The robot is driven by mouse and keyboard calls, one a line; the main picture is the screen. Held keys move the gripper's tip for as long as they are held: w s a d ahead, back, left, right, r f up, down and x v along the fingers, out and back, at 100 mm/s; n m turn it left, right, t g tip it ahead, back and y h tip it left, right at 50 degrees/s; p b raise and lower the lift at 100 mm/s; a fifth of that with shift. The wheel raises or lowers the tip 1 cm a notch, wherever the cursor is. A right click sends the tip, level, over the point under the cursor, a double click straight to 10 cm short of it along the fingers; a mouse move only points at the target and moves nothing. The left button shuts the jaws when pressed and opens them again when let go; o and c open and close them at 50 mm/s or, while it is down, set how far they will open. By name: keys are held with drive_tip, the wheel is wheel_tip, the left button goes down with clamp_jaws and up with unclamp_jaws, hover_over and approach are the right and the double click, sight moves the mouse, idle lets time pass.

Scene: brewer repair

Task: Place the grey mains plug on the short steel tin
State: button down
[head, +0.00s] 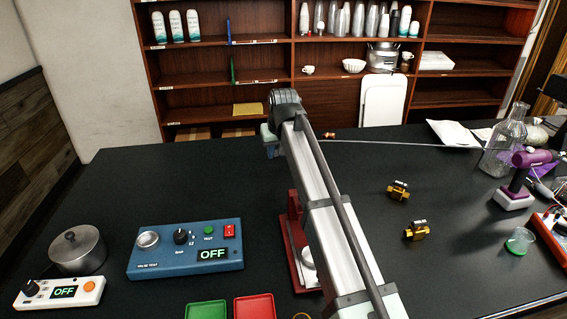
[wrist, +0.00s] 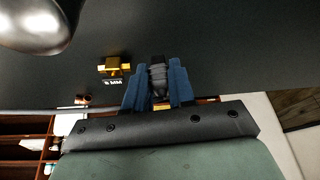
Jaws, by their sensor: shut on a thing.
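In the wrist view the blue fingers of my gripper (wrist: 158,85) are shut on a dark grey ribbed piece (wrist: 157,76), which looks like the mains plug. It is held between the fingertips above the black table. A shiny rounded metal thing (wrist: 35,18) is cut off at the upper left of that view, apart from my gripper. I cannot tell whether it is the short steel tin. In the head view my arm hides the gripper and the plug, and I cannot make out the tin for sure.
A lidded metal pot (head: 78,250), a blue valve tester (head: 185,262) and a white control box (head: 60,293) stand left. Green (head: 207,310) and red (head: 255,307) trays lie in front. Brass valves (head: 398,190) and a glass flask (head: 502,150) are right. The back-left table is clear.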

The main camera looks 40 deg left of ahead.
drive_tip(key=w+d+r+m, duration=0.1)
drive_tip(key=w+d+r, duration=0.2)
drive_tip(key=d+r, duration=0.9)
drive_tip(key=shift+m, duration=0.3)
drive_tip(key=shift+s+d+f, duration=0.1)
drive_tip(key=shift+s+f, duration=0.25)
drive_tip(key=shift+f, duration=1.2)
drive_tip(key=shift+s+f, duration=0.35)
drive_tip(key=shift+f, duration=1.2)
drive_tip(key=shift+s+d+f, duration=0.1)
drive_tip(key=shift+s+f, duration=0.25)
drive_tip(key=shift+f, duration=1.2)
drive_tip(key=shift+f, duration=0.1)
drive_tip(key=c, duration=1)
unclamp_jaws()
drive_tip(key=shift+o, duration=0.2)
drive_tip(key=v, duration=1.2)
drive_tip(key=shift+s+a, duration=0.15)
drive_tip(key=shift+a, duration=0.1)
